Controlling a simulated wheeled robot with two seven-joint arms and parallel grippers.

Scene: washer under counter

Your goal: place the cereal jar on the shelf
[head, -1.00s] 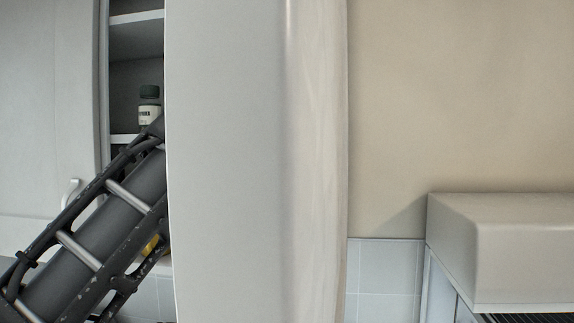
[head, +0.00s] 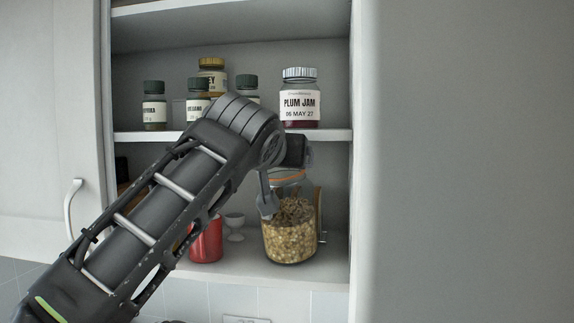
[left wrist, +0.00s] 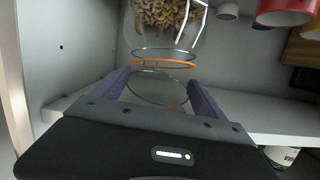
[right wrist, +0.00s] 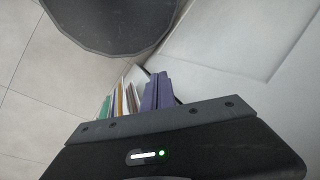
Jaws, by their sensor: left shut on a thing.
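The cereal jar (head: 289,241) is clear glass with pale round pieces inside and an orange seal. It is upright inside the open cabinet, at the right of the lower shelf (head: 249,265). I cannot tell whether its base touches the shelf. My left gripper (head: 275,192) is shut on its upper part; the arm partly hides this. In the left wrist view, my left fingers (left wrist: 157,90) lie either side of the clear lid and orange seal (left wrist: 163,63). My right gripper (right wrist: 157,92) shows only in the right wrist view, fingers together and apparently empty.
A red mug (head: 207,242) and a white egg cup (head: 234,228) stand left of the jar. The shelf above holds a plum jam jar (head: 300,100) and several small jars. Upright books or boards (right wrist: 122,103) show near my right gripper.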

